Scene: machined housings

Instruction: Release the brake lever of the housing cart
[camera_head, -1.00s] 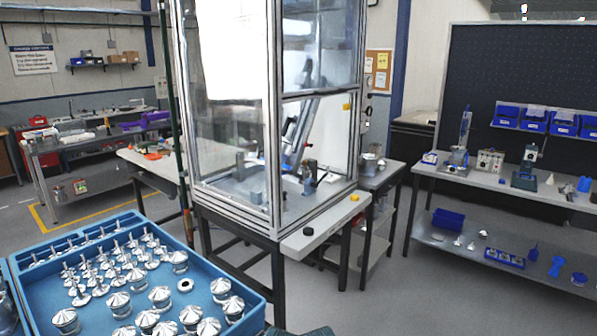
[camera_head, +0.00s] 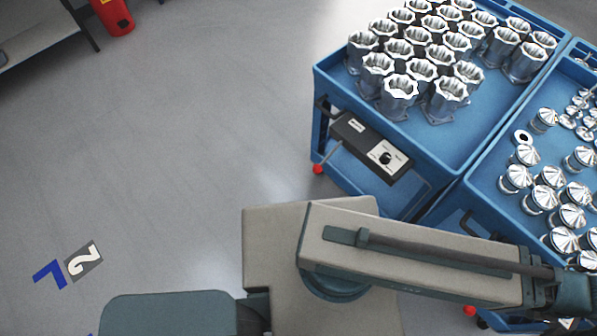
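The housing cart (camera_head: 335,88) is a blue cart at the upper right of the head view, loaded with several shiny machined housings (camera_head: 398,90). A dark box with a pale dial panel (camera_head: 388,158) is on its near end. A short lever with a red ball end (camera_head: 318,169) sticks out low at the cart's near left corner. It looks like the brake lever, though whether it is set or released cannot be told. One of my arms reaches across the lower middle to the right edge, well below the lever. Neither gripper's fingers show.
A second blue cart (camera_head: 488,190) with capped metal parts stands close on the right, with another red knob (camera_head: 469,311) low down. A red cylinder (camera_head: 113,14) and a grey table (camera_head: 35,30) are at the top left. The floor left of the housing cart is clear.

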